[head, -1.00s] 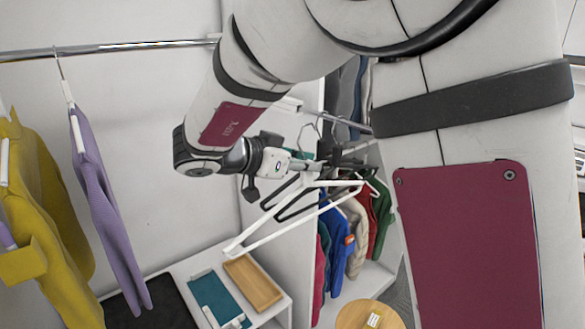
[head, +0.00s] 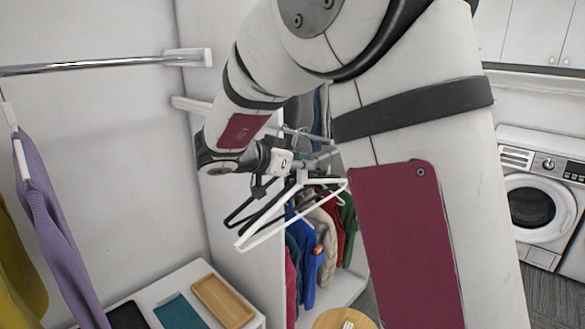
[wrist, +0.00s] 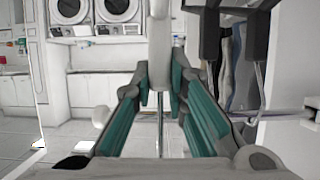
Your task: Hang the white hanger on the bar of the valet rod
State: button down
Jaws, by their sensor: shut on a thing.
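The white hanger (head: 270,235) is in my gripper (head: 308,165), tilted in the head view, its lower bar running down to the left. In the wrist view, its white neck (wrist: 159,45) sits between the teal finger pads (wrist: 160,88), with a thin metal stem below. The valet rod's metal bar (head: 305,134) shows behind and slightly above my gripper, partly hidden by the arm. A black hanger (head: 238,215) overlaps the white one in the head view. I cannot tell how far the white hanger's hook is from the bar.
A long clothes rail (head: 100,65) holds a purple sweater (head: 60,215) at left. Several garments (head: 325,235) hang beyond the side panel. A low shelf carries a wooden tray (head: 223,300). A round wooden stool (head: 345,319) stands in front. A washing machine (head: 540,205) is at right.

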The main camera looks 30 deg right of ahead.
jog(key=d, duration=0.1)
jog(key=w+d, duration=0.1)
jog(key=d, duration=0.2)
jog(key=shift+w+d, duration=0.2)
jog(key=shift+w, duration=0.05)
jog(key=shift+w+d+f, duration=0.15)
jog(key=shift+d, duration=0.05)
jog(key=shift+f, duration=0.9)
jog(key=c, duration=1.5)
grip_release()
jog(key=shift+a, duration=0.15)
